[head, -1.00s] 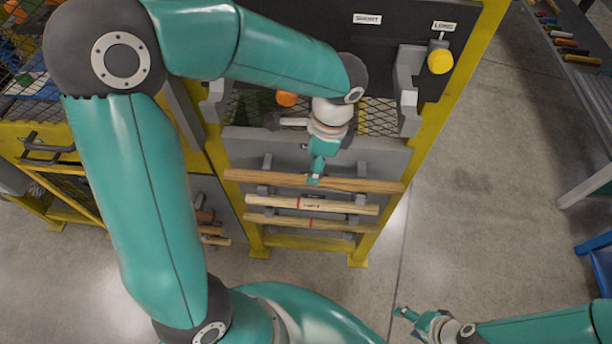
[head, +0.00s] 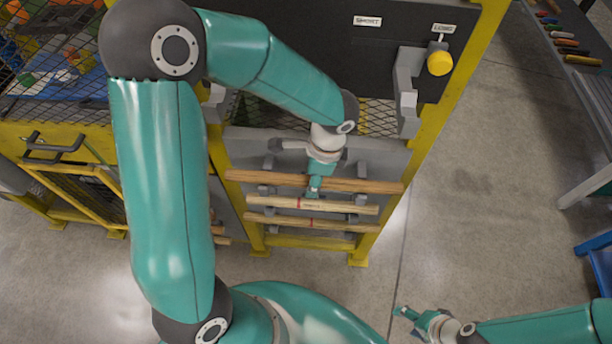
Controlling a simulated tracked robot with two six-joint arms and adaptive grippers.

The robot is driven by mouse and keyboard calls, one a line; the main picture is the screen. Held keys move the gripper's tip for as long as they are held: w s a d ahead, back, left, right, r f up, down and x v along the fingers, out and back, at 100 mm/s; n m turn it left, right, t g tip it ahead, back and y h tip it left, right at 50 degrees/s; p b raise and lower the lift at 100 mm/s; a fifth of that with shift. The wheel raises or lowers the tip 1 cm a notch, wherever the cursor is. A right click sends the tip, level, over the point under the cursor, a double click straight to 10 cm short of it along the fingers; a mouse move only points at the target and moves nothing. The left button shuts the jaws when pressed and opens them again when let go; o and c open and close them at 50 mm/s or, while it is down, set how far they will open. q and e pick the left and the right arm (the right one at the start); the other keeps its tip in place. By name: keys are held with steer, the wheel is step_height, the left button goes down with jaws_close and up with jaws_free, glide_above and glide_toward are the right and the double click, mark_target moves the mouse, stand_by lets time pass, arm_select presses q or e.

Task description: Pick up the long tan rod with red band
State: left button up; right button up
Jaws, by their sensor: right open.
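Three wooden rods lie level, one below another, on grey pegs of the yellow-framed rack. The upper rod (head: 375,186) is the longest and browner. The middle rod (head: 350,207) is pale with a red band left of its centre and a small dark marking. The lower rod (head: 275,219) is tan with a red band near its middle. My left gripper (head: 313,194) is in front of the upper rod, its tip just above the middle rod; whether it touches or is open is unclear. My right gripper (head: 402,312) is open and empty, low over the floor.
Labels SHORT (head: 367,20) and LONG (head: 443,28) mark the dark panel, with a yellow knob (head: 439,63) under LONG. Grey brackets (head: 407,90) stick out at the rack's right. Floor right of the rack is clear up to a bench and blue object (head: 598,260).

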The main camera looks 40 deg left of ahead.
arm_select(q)
jaws_close()
steer(key=shift+r, duration=0.1)
